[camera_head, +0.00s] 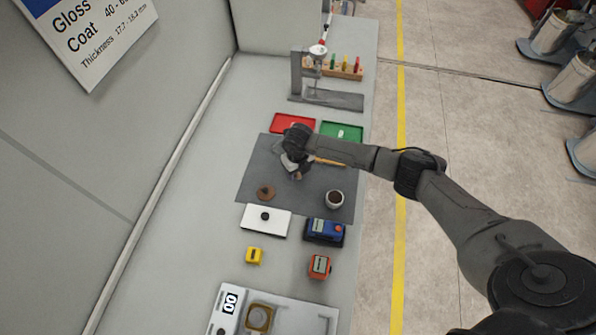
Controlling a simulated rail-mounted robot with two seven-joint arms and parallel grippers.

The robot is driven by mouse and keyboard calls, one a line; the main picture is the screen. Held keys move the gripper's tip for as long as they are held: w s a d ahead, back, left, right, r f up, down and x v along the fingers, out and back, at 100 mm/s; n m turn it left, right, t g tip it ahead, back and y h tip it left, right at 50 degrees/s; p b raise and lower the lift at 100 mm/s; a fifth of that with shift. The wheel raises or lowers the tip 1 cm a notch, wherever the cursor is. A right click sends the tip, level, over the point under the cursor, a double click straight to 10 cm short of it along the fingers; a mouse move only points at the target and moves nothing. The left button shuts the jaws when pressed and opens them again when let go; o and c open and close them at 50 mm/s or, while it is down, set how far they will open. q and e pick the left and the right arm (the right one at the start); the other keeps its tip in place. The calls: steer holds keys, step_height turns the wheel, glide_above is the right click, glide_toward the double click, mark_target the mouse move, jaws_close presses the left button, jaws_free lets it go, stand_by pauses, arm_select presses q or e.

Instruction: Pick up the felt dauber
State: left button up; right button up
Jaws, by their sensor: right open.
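My right arm reaches in from the right over the bench, and my right gripper (296,172) points down over the dark grey mat (305,192). The gripper is small in the picture and looks empty. An orange-yellow stick (330,162) shows just right of it, partly hidden by my arm; I cannot tell whether it is the felt dauber's handle. A small brown item (266,191) lies on the mat's left part, and I cannot tell whether it is the dauber. My left gripper is not in view.
Red (294,122) and green (342,131) trays lie behind the mat. A grey stand (327,97) is farther back. A wall borders the left.

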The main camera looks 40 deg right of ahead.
steer(key=shift+f, duration=0.15)
steer(key=shift+c, duration=0.4)
steer(key=c, duration=0.9)
steer(key=shift+c, duration=0.2)
